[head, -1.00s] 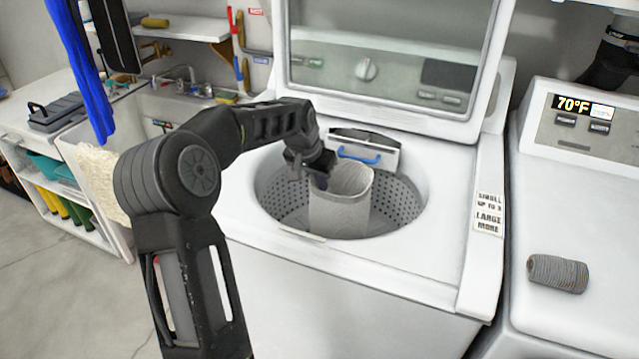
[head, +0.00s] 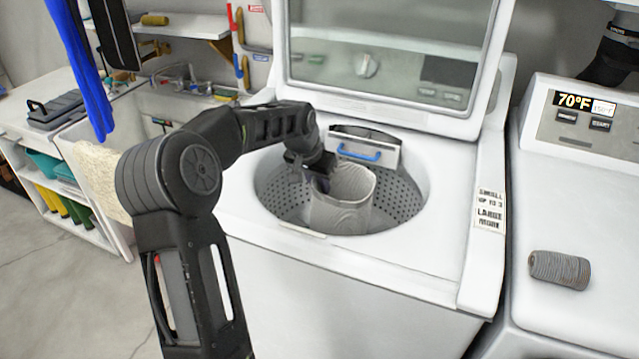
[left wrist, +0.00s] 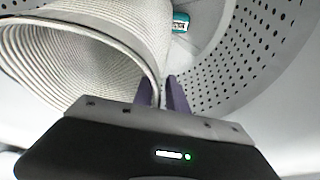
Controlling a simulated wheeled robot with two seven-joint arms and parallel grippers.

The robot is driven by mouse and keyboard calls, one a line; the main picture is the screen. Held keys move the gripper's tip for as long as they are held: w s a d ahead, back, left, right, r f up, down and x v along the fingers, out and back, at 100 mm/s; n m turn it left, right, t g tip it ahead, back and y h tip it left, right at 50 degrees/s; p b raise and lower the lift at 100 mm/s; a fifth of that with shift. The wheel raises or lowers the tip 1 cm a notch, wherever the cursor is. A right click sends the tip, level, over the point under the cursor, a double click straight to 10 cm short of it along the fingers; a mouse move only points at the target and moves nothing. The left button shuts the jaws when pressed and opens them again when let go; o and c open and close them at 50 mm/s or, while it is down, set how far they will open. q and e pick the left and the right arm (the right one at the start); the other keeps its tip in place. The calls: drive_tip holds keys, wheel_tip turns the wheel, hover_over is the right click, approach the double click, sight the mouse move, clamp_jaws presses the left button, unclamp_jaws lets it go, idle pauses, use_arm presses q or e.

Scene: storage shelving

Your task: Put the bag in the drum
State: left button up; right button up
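The bag (head: 342,208) is a pale, ribbed, open-topped cylinder. In the head view it stands roughly upright inside the perforated drum (head: 402,200) of the open top-loading washer, its lower end hidden behind the drum's front rim. My left gripper (head: 322,180) reaches in from the left and is shut on the bag's rim. In the left wrist view the purple fingertips (left wrist: 163,93) pinch the edge of the bag (left wrist: 95,45), with the drum wall (left wrist: 262,45) to the right. I cannot tell whether the bag touches the drum floor. My right gripper is not in view.
The washer's raised lid (head: 390,60) stands behind the drum, near a dispenser with a blue handle (head: 358,154). A grey ribbed roll (head: 559,270) lies on the machine at right. A sink (head: 165,110) and shelving are at left.

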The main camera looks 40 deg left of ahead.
use_arm(q)
drive_tip(key=shift+o, duration=0.8)
drive_tip(key=shift+r+p, duration=0.5)
drive_tip(key=shift+r, duration=0.45)
drive_tip(key=v, duration=1.1)
drive_tip(key=shift+s+r, duration=0.15)
drive_tip(key=shift+s, duration=0.05)
